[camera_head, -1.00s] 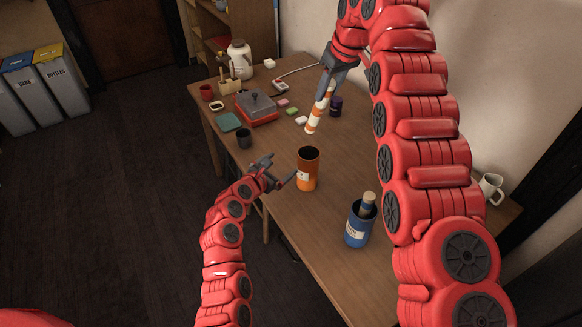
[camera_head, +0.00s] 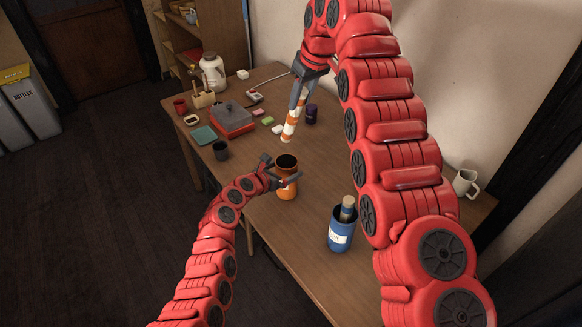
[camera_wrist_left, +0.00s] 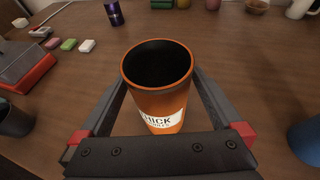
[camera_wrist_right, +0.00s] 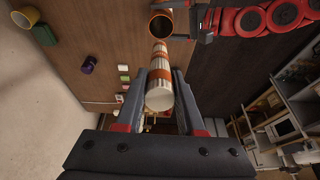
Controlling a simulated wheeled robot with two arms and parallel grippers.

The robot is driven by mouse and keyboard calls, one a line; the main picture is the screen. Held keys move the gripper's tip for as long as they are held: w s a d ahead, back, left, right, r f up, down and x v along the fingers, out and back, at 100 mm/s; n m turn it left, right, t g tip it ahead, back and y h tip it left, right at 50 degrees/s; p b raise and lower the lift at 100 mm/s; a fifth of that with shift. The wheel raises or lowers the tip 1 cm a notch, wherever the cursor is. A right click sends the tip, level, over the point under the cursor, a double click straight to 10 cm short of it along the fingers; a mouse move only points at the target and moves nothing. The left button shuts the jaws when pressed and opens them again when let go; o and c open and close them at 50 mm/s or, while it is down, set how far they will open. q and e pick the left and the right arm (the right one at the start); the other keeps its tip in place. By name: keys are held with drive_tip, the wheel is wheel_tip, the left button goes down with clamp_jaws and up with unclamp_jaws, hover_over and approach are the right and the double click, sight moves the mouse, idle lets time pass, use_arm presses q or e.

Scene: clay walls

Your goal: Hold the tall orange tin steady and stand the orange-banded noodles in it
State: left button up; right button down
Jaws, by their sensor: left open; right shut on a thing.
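The tall orange tin (camera_head: 287,192) stands upright on the table, its dark mouth open and empty as far as I see. In the left wrist view the tin (camera_wrist_left: 160,106) is between the fingers of my left gripper (camera_head: 281,172), which is open around it. My right gripper (camera_head: 298,98) is shut on the orange-banded noodles (camera_head: 290,124), a white and orange bundle. It holds them slightly tilted, behind the tin in the head view and not over its mouth. In the right wrist view the noodles (camera_wrist_right: 160,88) point toward the tin (camera_wrist_right: 160,25).
A blue tin (camera_head: 341,236) with something standing in it is at the front right. A dark purple can (camera_head: 311,114) is beside the noodles. A dark cup (camera_head: 221,150), small blocks and a grey-red box (camera_head: 232,118) are at left. A white mug (camera_head: 465,182) is right.

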sight(292, 166)
use_arm(q)
drive_tip(key=shift+w+d+f, duration=0.25)
drive_tip(key=shift+w, duration=0.1)
drive_tip(key=shift+x, duration=1.4)
drive_tip(key=c, duration=1.2)
drive_tip(key=shift+o, duration=0.2)
use_arm(e)
wheel_tip(292, 166, down, 13)
